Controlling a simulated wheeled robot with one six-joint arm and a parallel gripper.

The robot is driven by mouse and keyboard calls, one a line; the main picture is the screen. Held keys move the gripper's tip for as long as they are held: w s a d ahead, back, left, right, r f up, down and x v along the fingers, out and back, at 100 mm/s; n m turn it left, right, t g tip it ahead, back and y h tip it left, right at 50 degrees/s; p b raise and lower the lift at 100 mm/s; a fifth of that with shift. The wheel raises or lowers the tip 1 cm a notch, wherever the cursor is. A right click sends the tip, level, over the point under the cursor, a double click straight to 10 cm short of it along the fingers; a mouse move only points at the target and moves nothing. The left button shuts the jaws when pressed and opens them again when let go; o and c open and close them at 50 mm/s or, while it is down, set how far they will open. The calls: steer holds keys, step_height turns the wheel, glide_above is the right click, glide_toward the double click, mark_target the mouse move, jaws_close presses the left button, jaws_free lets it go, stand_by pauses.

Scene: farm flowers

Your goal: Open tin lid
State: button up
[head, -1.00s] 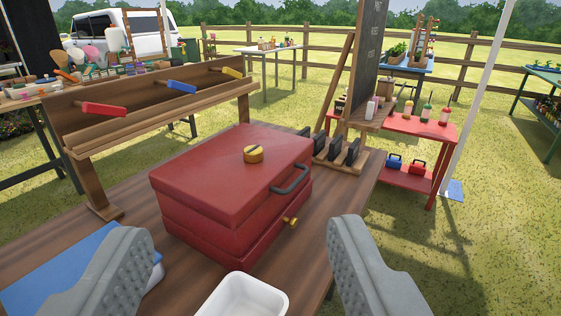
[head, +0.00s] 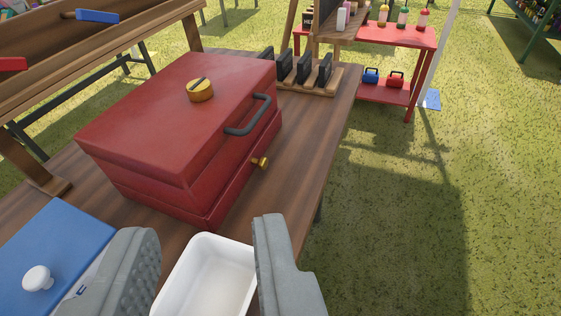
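A red tin box (head: 180,130) stands on the wooden table with its lid shut. A round brass knob (head: 200,90) sits on top of the lid. A dark grey handle (head: 249,115) is on the lid's right front side, and a small brass knob (head: 260,163) is on the box side below it. My gripper (head: 205,262) is open and empty at the bottom of the view, nearer than the box and apart from it. Its two grey fingers appear on either side of a white tub.
The white tub (head: 212,240) and a blue lid with a white knob (head: 48,250) are on the near table (head: 300,150). A wooden rack (head: 100,45) stands at left. Black objects (head: 303,66) stand behind the box. A red shelf (head: 390,90) and open grass lie right.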

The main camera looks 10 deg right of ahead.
steer(key=w+d+f+m+g+y, duration=0.25)
steer(key=w+d+f+g, duration=0.2)
steer(key=w+f, duration=0.3)
steer(key=m+y, duration=0.3)
steer(key=y, duration=0.8)
glide_toward(264, 111)
steer(key=shift+g, duration=0.35)
steer(key=x, duration=0.9)
steer(key=shift+w+d+r, duration=0.1)
steer(key=shift+w+r, duration=0.05)
steer(key=shift+r, duration=0.05)
steer(key=shift+c, duration=0.4)
jaws_close()
